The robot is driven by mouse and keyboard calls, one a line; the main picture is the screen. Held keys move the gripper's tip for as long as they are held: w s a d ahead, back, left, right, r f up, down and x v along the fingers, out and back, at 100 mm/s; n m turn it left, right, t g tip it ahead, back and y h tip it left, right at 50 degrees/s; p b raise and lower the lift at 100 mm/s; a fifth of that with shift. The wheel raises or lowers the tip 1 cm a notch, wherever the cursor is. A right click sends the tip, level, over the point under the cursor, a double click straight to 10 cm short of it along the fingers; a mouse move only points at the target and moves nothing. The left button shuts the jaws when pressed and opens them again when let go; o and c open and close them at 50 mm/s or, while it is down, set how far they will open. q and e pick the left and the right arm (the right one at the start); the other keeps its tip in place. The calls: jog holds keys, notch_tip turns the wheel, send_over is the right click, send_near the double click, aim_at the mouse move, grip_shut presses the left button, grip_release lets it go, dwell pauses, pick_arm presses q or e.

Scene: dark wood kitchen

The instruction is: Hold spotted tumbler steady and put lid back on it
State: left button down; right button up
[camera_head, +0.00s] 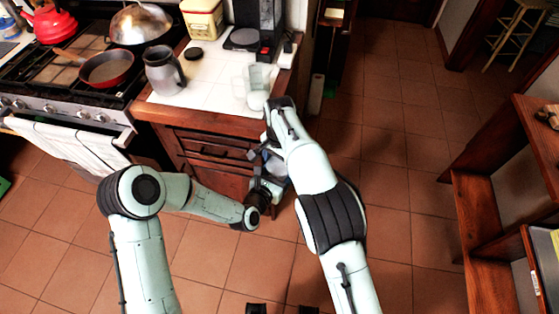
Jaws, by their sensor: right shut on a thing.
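A pale, partly see-through tumbler-like thing (257,85) stands at the right front of the white-tiled counter; I cannot make out spots on it. My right gripper (268,106) is at its lower right side and shut on it, with the fingertips partly hidden by my wrist. A small flat black disc (193,54) lies on the counter to the left and may be the lid. My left gripper (268,178) is low in front of the drawers, below the counter edge and partly behind my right arm. Its fingers are too unclear to tell whether they are open.
A grey jug (164,70) stands near the counter's left edge. A yellowish tin (203,19) and a black appliance (243,38) are at the back. The stove (62,75) with a red pan (107,69) is left.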

jog(key=o, duration=1)
jog(key=shift+o, duration=0.2)
jog(key=shift+r, duration=0.1)
notch_tip(320, 180, up, 12)
